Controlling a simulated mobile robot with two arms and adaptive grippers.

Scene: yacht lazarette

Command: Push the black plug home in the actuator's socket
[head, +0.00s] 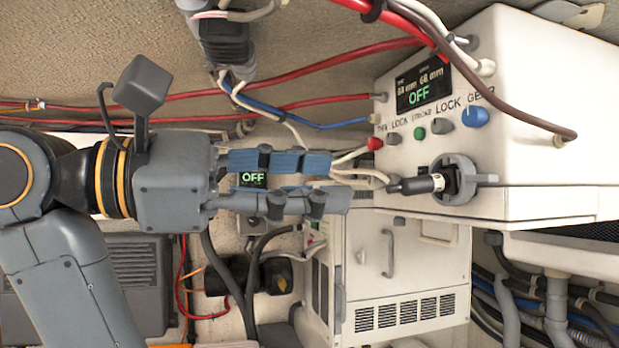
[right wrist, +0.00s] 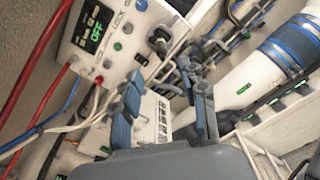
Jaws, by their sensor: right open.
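The black plug (head: 412,186) sits at the mouth of the actuator's round grey socket (head: 452,164), on the white actuator box (head: 545,110). A pale band shows at the plug's front end; how deep it sits is unclear. In the right wrist view the plug (right wrist: 161,46) and socket are small, near the top. My right gripper (head: 328,181) is open and empty, its blue-grey fingers pointing at the plug from the left, with a gap between. Its fingers also show in the right wrist view (right wrist: 165,82). My left gripper is not recognisable.
White cables (head: 355,176) run close to the plug and fingertips. A display reading OFF (head: 422,94), several knobs and a blue knob (head: 475,117) are above the socket. A white vented cabinet (head: 400,275) stands below. Red hoses (head: 300,70) cross behind.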

